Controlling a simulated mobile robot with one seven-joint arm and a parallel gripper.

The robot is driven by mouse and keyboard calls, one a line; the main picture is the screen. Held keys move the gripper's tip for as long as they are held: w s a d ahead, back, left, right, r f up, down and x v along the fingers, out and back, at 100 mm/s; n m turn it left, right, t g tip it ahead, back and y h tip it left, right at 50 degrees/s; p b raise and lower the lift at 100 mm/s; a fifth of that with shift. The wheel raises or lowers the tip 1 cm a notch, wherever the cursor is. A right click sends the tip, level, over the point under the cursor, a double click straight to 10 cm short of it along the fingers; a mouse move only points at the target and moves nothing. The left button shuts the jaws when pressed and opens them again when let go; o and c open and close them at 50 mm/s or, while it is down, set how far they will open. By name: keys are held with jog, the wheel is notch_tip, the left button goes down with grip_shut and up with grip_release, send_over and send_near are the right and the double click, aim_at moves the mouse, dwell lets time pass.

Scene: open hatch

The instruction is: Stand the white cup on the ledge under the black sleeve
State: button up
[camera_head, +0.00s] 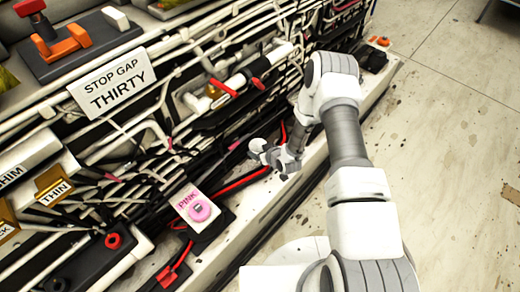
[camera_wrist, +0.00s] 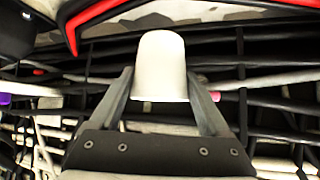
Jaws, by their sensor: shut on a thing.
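My gripper (camera_head: 262,152) is low in front of the pipe rack in the head view, above the pale speckled ledge (camera_head: 245,213). It is shut on the white cup (camera_head: 257,145). In the wrist view the white cup (camera_wrist: 162,62) sits between the two dark fingers of my gripper (camera_wrist: 161,82), its rounded narrower end toward the picture top. The speckled ledge (camera_wrist: 215,13) shows behind it at the top. A long black piece (camera_head: 222,118) lies along the rack up and left of my gripper; I cannot tell whether it is the black sleeve.
Red and black cables (camera_head: 243,182) run close beside the gripper. Dense pipes fill the rack behind. A "STOP GAP THIRTY" sign (camera_head: 111,83) hangs upper left. The floor (camera_head: 450,130) at right is open.

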jog(key=shift+f, duration=2.95)
jog(key=shift+f, duration=0.6)
dwell(0.8)
jog(key=o, duration=1.3)
jog(key=p+v, duration=0.4)
jog(key=v, duration=0.3)
jog(key=shift+p, duration=0.35)
jog(key=shift+s+d, duration=0.1)
jog(key=shift+s, duration=0.05)
